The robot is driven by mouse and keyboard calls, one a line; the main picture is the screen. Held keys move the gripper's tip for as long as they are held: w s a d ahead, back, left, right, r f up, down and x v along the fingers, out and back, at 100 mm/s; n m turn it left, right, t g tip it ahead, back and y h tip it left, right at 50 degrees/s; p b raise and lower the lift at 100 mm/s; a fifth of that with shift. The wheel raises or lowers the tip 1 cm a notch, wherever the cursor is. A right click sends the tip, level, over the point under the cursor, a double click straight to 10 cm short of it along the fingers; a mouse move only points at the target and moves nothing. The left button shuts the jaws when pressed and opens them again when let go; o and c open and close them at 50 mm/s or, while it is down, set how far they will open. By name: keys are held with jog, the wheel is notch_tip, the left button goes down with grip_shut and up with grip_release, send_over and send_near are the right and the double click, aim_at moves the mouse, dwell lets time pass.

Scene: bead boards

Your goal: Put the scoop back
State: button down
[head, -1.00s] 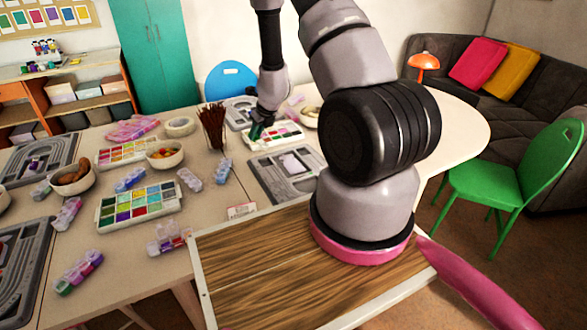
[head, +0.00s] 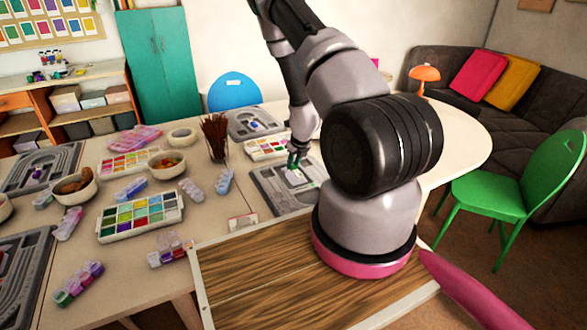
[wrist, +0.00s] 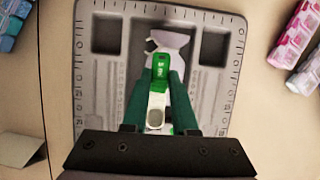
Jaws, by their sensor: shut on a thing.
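My gripper (head: 296,158) is over the grey bead board (head: 268,190) in the head view. In the wrist view, its green fingers (wrist: 160,82) are shut on a narrow green and white thing (wrist: 160,70), which I take to be the scoop. The board (wrist: 103,75) lies beneath it, with ruler marks along its edges and dark square wells near its far corners. A pale lilac piece (wrist: 176,40) shows on the board just beyond the fingertips. The fingers hide part of the board's middle. I cannot tell how high the scoop is above the board.
A brush cup (head: 215,138) stands left of the board, and a second grey board (head: 252,122) lies behind it. Bead boxes (head: 225,182) lie to the left, and a white palette (head: 268,148) lies behind the gripper. A small card (head: 243,221) stands in front.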

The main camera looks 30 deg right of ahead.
jog(key=shift+f, duration=1)
jog(key=shift+f, duration=0.1)
jog(key=shift+f, duration=0.15)
jog(key=c, duration=0.7)
grip_release()
